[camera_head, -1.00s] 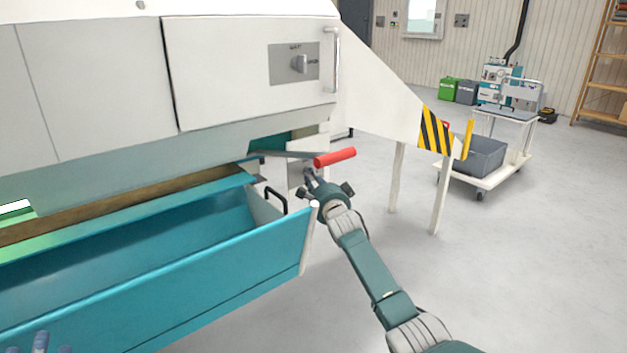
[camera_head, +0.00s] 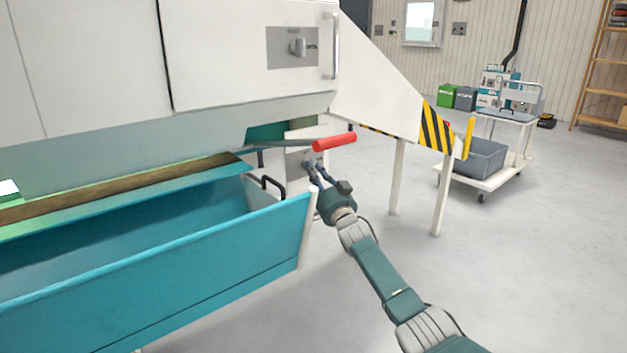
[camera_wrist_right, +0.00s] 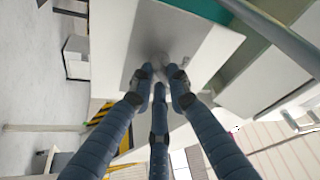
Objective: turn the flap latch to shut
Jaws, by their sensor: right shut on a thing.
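The flap latch is a small knob (camera_wrist_right: 159,62) on a grey plate (camera_wrist_right: 139,60), fixed to a white box-like housing. In the head view this plate (camera_head: 296,166) sits below the red-handled lever, right of the blue trough. My right gripper (camera_wrist_right: 160,80) is shut on the latch knob, its fingers gathered around it. In the head view the right gripper (camera_head: 313,170) reaches the plate from the lower right. The fingers cover most of the knob, so its turned position cannot be told. My left gripper is not in view.
A lever with a red grip (camera_head: 334,143) stands just above my right gripper. The blue trough (camera_head: 200,250) with a black handle (camera_head: 274,186) lies to its left. Another knob plate (camera_head: 292,47) is on the upper white panel. Open floor lies to the right, before a cart (camera_head: 487,160).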

